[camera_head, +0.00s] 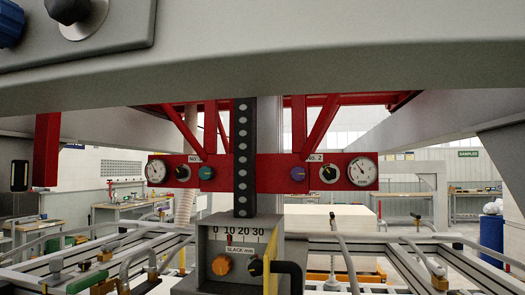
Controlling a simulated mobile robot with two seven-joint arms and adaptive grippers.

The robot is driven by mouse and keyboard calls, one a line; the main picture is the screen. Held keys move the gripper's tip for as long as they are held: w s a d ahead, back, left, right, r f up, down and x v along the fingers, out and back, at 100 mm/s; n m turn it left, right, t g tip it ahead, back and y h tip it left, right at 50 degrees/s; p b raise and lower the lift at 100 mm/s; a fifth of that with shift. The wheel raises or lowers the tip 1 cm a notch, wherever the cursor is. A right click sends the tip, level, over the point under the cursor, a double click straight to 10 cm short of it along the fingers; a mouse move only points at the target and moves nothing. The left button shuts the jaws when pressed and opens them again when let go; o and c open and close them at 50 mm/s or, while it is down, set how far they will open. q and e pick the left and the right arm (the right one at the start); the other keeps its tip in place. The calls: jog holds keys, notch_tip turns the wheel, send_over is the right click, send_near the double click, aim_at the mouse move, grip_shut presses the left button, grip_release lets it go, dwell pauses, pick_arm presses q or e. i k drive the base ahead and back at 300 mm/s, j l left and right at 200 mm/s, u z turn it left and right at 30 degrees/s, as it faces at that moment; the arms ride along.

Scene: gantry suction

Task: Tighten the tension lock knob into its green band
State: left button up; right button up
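A grey box (207,245) at the bottom centre carries a scale (240,232) marked 0, 10, 20, 30 and labelled "SLACK mm", with a small red mark near 10. Below the scale is an orange knob (222,265) on the left and a black knob (255,268) on the right. I cannot tell which is the tension lock knob, and no green band can be made out. A black bent bar (290,268) stands at the box's right. Neither of my grippers is in view.
A perforated dark strap (243,150) runs down to the box. A red crossbar (270,172) behind carries gauges (362,171) and several knobs. A grey beam (300,75) crosses above; a panel (110,25) with blue and black knobs is top left. Rails and hoses flank the box.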

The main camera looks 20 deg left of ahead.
aim_at(255, 268)
jog(key=u, duration=0.75)
jog(key=k+l, duration=0.2)
jog(key=k, duration=0.3)
jog(key=k+l+u, duration=0.1)
jog(key=k, duration=0.45)
